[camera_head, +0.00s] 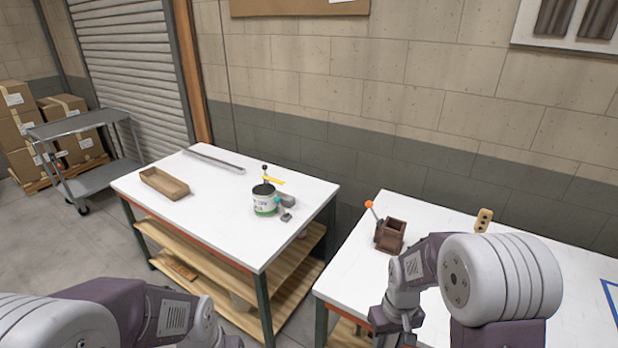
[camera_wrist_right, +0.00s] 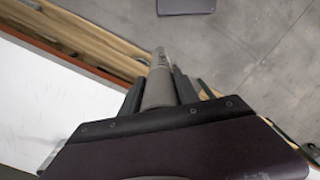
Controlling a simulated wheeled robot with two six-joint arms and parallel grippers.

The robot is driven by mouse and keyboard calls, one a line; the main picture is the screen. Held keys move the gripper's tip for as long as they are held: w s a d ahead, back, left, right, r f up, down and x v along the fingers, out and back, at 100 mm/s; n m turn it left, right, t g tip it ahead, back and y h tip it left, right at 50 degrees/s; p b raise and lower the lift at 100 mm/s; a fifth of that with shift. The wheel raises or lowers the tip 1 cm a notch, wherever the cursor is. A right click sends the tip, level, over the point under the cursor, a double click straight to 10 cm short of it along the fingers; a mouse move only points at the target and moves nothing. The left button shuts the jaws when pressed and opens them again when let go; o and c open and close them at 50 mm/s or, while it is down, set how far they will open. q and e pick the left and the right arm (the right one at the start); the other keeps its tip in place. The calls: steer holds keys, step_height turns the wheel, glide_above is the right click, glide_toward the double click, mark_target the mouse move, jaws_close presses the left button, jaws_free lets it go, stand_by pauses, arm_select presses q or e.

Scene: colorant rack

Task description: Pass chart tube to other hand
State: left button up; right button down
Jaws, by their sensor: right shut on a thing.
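My right gripper (camera_wrist_right: 160,92) is shut on a grey tube (camera_wrist_right: 158,88), seen in the right wrist view. Dark fingers lie on both sides of the tube, and it extends away from the gripper, past the table edge, over the floor. I take it for the chart tube. In the head view, my right gripper (camera_head: 397,322) hangs at the bottom edge, in front of the right table; the tube cannot be made out there. My left arm comes in at the lower left, and its fingers are outside the frame.
The left table (camera_head: 225,225) holds a wooden tray (camera_head: 164,183), a white-green can (camera_head: 264,203) and a long metal bar (camera_head: 214,160). The right table (camera_head: 352,262) holds a brown box (camera_head: 390,236) and a wooden block (camera_head: 483,219). A gap separates the tables. A grey cart (camera_head: 85,150) stands far left.

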steer(key=shift+w+m, duration=0.15)
steer(key=shift+m, duration=0.85)
